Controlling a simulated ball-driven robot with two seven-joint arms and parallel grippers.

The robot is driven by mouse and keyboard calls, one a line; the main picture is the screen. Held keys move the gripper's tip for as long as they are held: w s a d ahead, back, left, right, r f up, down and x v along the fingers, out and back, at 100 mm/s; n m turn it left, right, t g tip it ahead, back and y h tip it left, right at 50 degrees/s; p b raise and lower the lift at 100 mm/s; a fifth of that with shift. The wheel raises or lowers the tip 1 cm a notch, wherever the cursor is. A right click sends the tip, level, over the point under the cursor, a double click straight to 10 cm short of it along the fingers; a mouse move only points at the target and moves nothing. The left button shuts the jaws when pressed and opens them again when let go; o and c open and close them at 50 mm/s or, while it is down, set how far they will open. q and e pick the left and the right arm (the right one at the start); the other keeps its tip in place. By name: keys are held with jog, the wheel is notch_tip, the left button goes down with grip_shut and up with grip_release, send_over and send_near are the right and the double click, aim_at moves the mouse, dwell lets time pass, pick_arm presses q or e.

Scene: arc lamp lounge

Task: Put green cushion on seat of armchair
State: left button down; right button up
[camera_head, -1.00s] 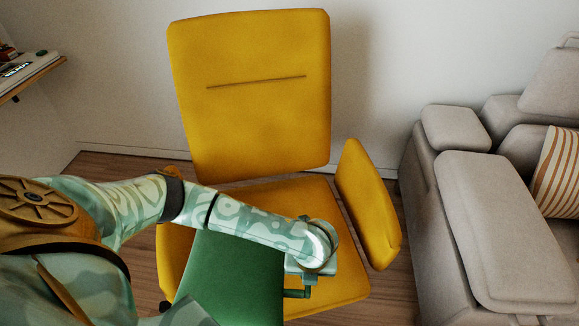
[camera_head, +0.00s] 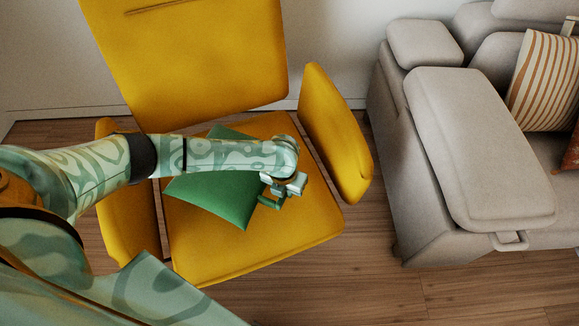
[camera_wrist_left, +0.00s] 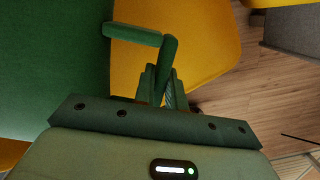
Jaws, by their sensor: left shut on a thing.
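The green cushion (camera_head: 218,198) is over the yellow seat (camera_head: 300,222) of the armchair (camera_head: 200,60); I cannot tell whether it touches the seat. My arm covers its middle in the head view. In the left wrist view the cushion (camera_wrist_left: 50,70) fills the left side, with the seat (camera_wrist_left: 205,45) beside it. My left gripper (camera_head: 270,193) is at the cushion's right edge, shut on the green handle (camera_wrist_left: 138,33) that sticks out from that edge. Its fingers (camera_wrist_left: 162,88) show in the left wrist view. My right gripper is not in view.
The armchair has a right armrest (camera_head: 335,130) and a left armrest (camera_head: 125,215). A grey sofa (camera_head: 475,140) with a striped cushion (camera_head: 545,85) stands to the right. Bare wood floor (camera_head: 350,275) lies in front and between them. A wall is behind.

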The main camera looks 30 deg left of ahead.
pick_arm(q)
jog(key=f+b, duration=0.2)
jog(key=f, duration=0.2)
jog(key=shift+w+a+b, duration=0.15)
jog(key=shift+w+b, duration=0.2)
jog(key=shift+b, duration=0.05)
jog(key=shift+w+f, duration=0.1)
jog(key=shift+f, duration=0.1)
jog(key=shift+r, duration=0.25)
jog(key=shift+f, duration=0.15)
jog(key=c, duration=1.5)
grip_release()
jog(key=shift+o, duration=0.2)
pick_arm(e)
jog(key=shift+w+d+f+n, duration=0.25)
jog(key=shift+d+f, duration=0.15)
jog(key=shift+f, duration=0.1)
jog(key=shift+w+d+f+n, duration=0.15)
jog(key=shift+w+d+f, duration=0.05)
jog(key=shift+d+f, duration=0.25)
